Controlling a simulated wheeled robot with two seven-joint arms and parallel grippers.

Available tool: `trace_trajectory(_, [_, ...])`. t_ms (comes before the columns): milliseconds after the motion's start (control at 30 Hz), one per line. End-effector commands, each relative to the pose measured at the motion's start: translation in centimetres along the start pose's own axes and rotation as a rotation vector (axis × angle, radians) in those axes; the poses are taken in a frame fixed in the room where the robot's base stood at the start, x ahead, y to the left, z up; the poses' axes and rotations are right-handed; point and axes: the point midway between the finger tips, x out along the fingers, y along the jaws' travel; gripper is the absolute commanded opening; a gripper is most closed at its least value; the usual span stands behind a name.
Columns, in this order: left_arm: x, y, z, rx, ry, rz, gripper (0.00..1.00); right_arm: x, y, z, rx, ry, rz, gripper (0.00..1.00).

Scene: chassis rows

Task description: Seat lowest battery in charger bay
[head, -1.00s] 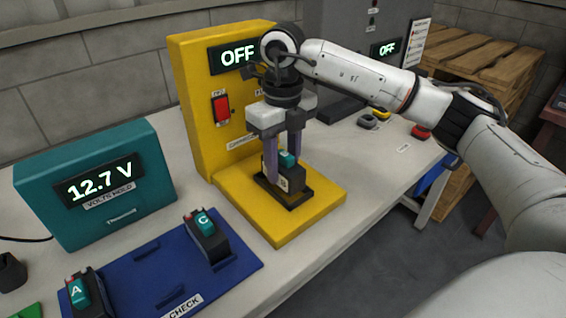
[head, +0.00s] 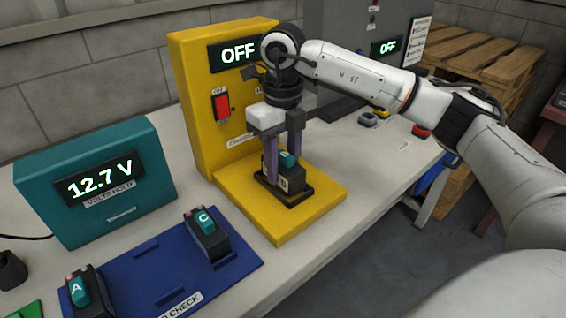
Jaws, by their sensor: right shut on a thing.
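The yellow charger (head: 197,110) stands at the back of the bench, with a display reading OFF and a red switch (head: 221,106). Its dark bay (head: 298,194) is on the yellow base plate. A dark battery (head: 290,181) with a teal top stands upright at the bay. My right gripper (head: 284,165) is shut on this battery from above, its purple fingers on either side. The fingers partly hide the battery and bay, so how deep it sits is hard to tell. Batteries C (head: 207,236) and A (head: 82,292) stand on the blue check mat (head: 135,268). My left gripper is not in view.
A teal voltmeter (head: 95,180) reading 12.7 V with a VOLTS HOLD label stands at the left. A grey unit (head: 345,50) reading OFF is behind my right arm. A wooden pallet stack (head: 480,60) stands at the right.

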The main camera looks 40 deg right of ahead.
Motion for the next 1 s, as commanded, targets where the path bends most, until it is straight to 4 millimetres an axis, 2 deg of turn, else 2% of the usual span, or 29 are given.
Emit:
trace_trajectory(867, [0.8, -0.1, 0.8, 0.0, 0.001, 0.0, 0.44, 2.1, 0.0, -0.1, 0.0, 0.004, 0.0, 0.0])
trace_trajectory(900, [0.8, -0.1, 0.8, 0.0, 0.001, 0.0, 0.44, 2.2, 0.1, -0.1, 0.0, 0.005, 0.0, 0.35])
trace_trajectory(1000, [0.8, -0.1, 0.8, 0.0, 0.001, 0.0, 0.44, 2.2, 0.1, -0.1, 0.0, 0.005, 0.0, 0.52])
